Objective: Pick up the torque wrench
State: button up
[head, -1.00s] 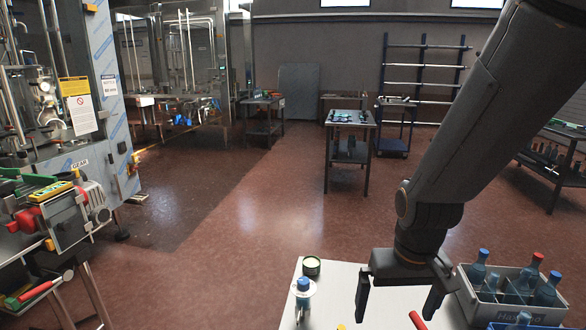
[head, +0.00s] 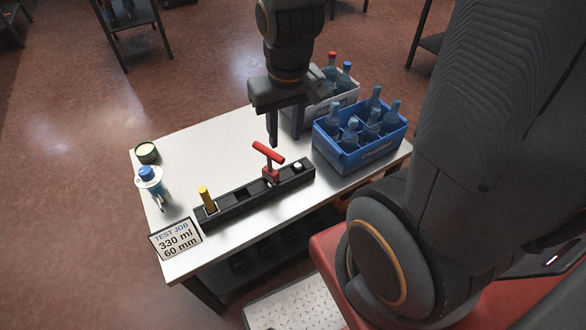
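A tool with a red T-shaped handle (head: 268,153), which I take to be the torque wrench, stands upright in a long black rack (head: 236,208) on the white table. Its lower part is hidden in the rack. My gripper (head: 285,136) points down from above, near the red handle and in front of the crates in the picture. It appears open, with nothing between its fingers. The fingertips look close to the handle, but I cannot tell the exact gap.
A yellow-handled tool (head: 206,197) stands at the rack's left end. A blue crate (head: 352,160) and a grey crate (head: 350,96) of bottles stand right. A blue-capped bottle (head: 150,182), a small tin (head: 147,152) and a sign (head: 176,240) are left. The table's back left (head: 205,150) is clear.

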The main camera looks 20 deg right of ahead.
aim_at(271, 174)
jog(key=z, duration=0.75)
jog(key=k, duration=1.1)
jog(key=u, duration=0.45)
